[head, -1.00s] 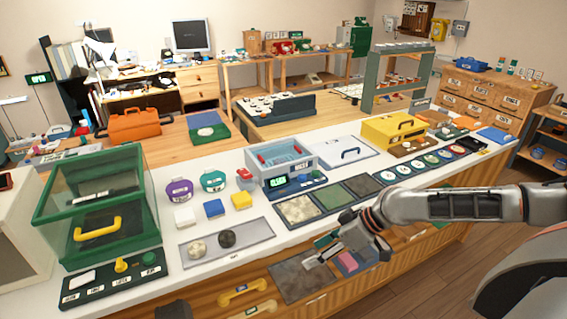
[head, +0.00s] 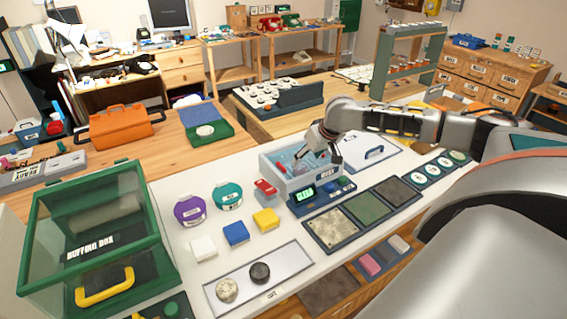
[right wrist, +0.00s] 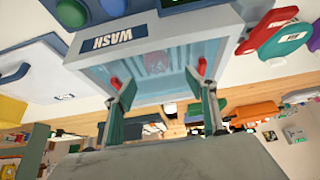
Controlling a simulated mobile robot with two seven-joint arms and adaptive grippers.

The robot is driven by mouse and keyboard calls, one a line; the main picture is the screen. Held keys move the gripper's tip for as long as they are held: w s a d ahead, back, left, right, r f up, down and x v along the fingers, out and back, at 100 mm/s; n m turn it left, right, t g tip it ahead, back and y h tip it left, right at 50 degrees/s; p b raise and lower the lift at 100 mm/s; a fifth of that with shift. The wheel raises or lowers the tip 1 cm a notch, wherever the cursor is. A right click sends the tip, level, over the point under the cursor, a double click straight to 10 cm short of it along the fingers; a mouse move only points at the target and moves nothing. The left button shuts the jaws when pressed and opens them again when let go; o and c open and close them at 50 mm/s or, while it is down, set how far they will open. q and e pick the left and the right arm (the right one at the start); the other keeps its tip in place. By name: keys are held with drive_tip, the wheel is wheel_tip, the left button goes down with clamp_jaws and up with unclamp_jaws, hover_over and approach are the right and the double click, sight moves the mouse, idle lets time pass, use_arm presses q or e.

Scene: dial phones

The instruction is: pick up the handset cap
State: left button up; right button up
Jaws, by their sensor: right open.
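My right gripper (head: 316,153) is open over the grey wash basin (head: 272,177) on the white counter. In the right wrist view the open fingers (right wrist: 162,95) stand apart in front of the basin (right wrist: 90,72) marked WASH. A blurred reddish round shape (right wrist: 157,62) shows inside the basin, between the fingers; I cannot tell whether it is the handset cap. Two round cap-like pieces, one cream (head: 227,290) and one black (head: 260,272), lie on the grey tray (head: 292,258) at the counter's front. My left gripper is not in view.
A green-framed buffing box (head: 60,215) stands at the left. Purple (head: 190,210) and teal (head: 228,196) round containers and white, blue and yellow blocks sit beside the basin. Three textured pads (head: 365,208) lie in front of it. An open drawer (head: 350,275) juts out below.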

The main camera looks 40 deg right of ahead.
sight(301, 166)
drive_tip(key=x, duration=0.2)
drive_tip(key=shift+d+f, duration=0.15)
drive_tip(key=shift+f, duration=0.15)
drive_tip(key=shift+d+x, duration=0.2)
drive_tip(key=shift+x, duration=2.35)
drive_tip(key=shift+w+r, duration=0.1)
drive_tip(key=shift+w, duration=0.05)
drive_tip(key=c, duration=1.1)
